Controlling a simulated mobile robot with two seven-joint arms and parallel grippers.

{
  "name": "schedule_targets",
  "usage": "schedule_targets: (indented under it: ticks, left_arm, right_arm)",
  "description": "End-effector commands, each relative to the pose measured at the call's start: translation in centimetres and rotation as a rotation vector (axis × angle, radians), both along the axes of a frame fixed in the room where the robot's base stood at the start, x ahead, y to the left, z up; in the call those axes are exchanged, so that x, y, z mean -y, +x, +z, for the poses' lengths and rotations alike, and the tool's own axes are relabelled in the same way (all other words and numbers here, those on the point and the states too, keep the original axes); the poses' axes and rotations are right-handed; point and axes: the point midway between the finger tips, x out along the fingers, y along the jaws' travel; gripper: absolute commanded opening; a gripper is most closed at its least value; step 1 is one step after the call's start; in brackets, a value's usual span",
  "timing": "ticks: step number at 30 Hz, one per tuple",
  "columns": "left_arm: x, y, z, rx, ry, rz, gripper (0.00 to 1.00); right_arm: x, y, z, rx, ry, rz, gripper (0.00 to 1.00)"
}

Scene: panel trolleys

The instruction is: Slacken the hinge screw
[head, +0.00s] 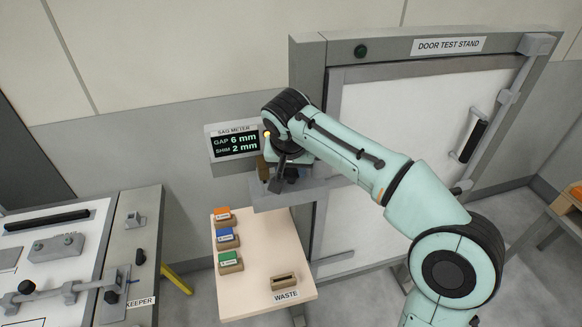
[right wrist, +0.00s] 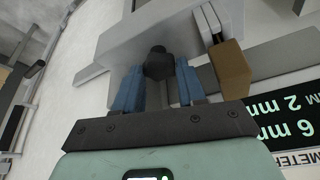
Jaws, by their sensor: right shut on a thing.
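The hinge screw (right wrist: 158,62) is a dark round-headed knob on the grey hinge part (right wrist: 180,25) in the right wrist view. My right gripper (right wrist: 157,82) has its two blue fingers on either side of the screw head and is shut on it. In the head view my right gripper (head: 287,176) is at the door stand's left side, beside the sag meter, and my own wrist hides the screw there. A tan block (right wrist: 231,68) sits in the hinge beside the screw. The sag meter (head: 234,145) reads gap 6 mm, shim 2 mm. My left gripper is out of view.
A small pale table (head: 255,255) below the gripper bears orange (head: 222,215), blue (head: 226,237) and green (head: 229,261) shim pieces in holders and a slotted waste block (head: 284,281). The white door (head: 400,110) stands in its grey frame. A workbench (head: 130,225) is at left.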

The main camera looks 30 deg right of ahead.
Motion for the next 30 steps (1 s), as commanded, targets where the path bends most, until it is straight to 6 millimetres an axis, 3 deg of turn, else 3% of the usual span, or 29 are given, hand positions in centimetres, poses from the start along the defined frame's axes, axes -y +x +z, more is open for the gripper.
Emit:
schedule_targets:
  ticks: [30]
  left_arm:
    - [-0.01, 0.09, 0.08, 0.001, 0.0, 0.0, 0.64]
  right_arm:
    - [0.44, -0.2, 0.08, 0.0, 0.0, 0.522, 0.09]
